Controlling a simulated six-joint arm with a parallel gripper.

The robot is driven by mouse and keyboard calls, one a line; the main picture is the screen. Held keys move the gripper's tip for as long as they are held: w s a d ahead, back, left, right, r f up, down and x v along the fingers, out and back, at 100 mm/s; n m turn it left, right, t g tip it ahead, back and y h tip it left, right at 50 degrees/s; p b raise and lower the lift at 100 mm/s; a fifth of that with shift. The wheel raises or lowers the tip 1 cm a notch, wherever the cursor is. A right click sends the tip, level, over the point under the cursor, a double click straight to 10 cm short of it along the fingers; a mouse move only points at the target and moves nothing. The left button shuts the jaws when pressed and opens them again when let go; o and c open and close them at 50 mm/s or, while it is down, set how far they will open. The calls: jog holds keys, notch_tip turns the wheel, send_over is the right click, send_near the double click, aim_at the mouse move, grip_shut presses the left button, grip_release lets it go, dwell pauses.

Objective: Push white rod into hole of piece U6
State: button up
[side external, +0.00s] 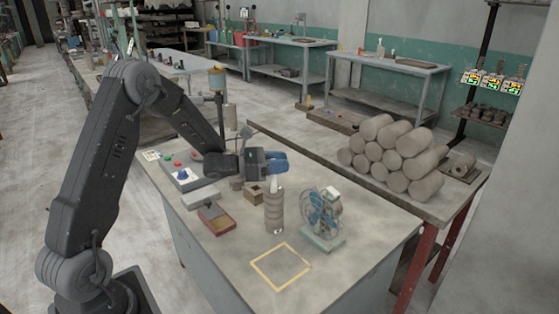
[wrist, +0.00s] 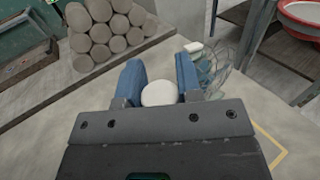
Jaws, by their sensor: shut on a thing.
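My gripper (side external: 276,163) has blue fingers and is shut on a white rod (side external: 274,184). In the wrist view the rod's round white end (wrist: 159,93) shows between the two blue fingers (wrist: 159,72). A ribbed grey-brown clay cylinder (side external: 274,211) stands upright on the table directly below the rod. The rod's lower end meets or lies just above the cylinder's top. I cannot tell whether it is inside a hole. No U6 label is readable. The cylinder is not clearly seen in the wrist view.
A small fan (side external: 322,216) with a wire guard stands close right of the cylinder. A red-sided tray (side external: 214,220), small brown box (side external: 253,193) and button panel (side external: 186,174) lie to the left. A yellow square outline (side external: 280,268) marks clear tabletop in front. Clay logs (side external: 392,158) are stacked behind.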

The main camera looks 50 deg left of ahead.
jog(key=shift+f, duration=0.7)
jog(key=o, duration=1)
jog(key=v, duration=1.3)
jog(key=shift+s+a, duration=0.25)
jog(key=shift+s, duration=0.1)
